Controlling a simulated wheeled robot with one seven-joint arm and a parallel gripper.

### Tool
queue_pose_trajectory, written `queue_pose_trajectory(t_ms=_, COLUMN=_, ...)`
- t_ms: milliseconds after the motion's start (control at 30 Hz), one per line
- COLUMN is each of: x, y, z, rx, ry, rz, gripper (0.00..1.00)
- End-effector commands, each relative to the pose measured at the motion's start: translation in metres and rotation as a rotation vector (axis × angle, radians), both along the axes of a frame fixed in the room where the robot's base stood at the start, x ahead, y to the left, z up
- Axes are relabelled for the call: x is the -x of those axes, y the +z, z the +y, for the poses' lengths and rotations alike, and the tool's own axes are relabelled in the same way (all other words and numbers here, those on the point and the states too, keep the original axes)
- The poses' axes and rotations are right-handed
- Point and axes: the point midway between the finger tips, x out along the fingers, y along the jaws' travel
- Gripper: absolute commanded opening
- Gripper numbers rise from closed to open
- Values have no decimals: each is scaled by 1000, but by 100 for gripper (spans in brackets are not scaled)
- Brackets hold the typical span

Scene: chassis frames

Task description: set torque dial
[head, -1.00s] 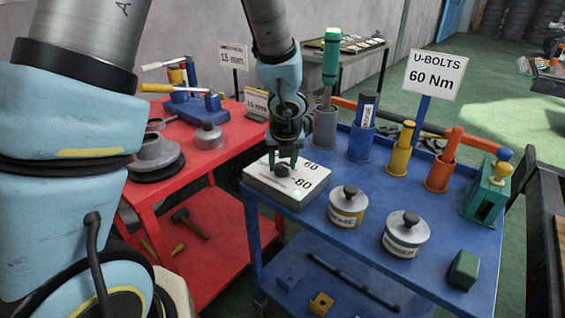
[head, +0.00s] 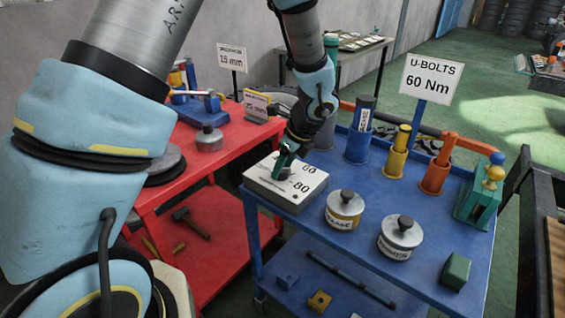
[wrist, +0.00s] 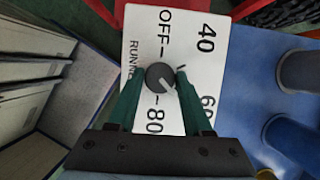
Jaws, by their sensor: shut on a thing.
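The white torque box (head: 262,182) sits at the near left corner of the blue cart. In the wrist view its face (wrist: 190,40) shows the markings OFF, 40, 60 and 80. A round dark dial knob (wrist: 160,77) is in the middle of that face. A pale line on the knob points to the lower right, seemingly between 80 and 60. My gripper (wrist: 160,79) has its green fingers on either side of the knob and is shut on it. In the head view my gripper (head: 285,160) leans over the box and largely hides the knob.
A sign (head: 431,80) on the blue cart reads U-BOLTS 60 Nm. Two lidded tins (head: 344,210) (head: 401,238) stand right of the box. Tool holders with blue, yellow and orange tools (head: 357,145) line the cart's back. A red cart (head: 225,150) is at the left.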

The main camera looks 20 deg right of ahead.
Motion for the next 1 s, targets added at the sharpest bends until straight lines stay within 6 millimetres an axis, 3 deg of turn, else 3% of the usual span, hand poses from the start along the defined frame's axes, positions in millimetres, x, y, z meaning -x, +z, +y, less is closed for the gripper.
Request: queue_pose_trajectory(t_ms=1000, x=-5, y=0, z=-3, rx=0, ry=968, rz=0, gripper=0)
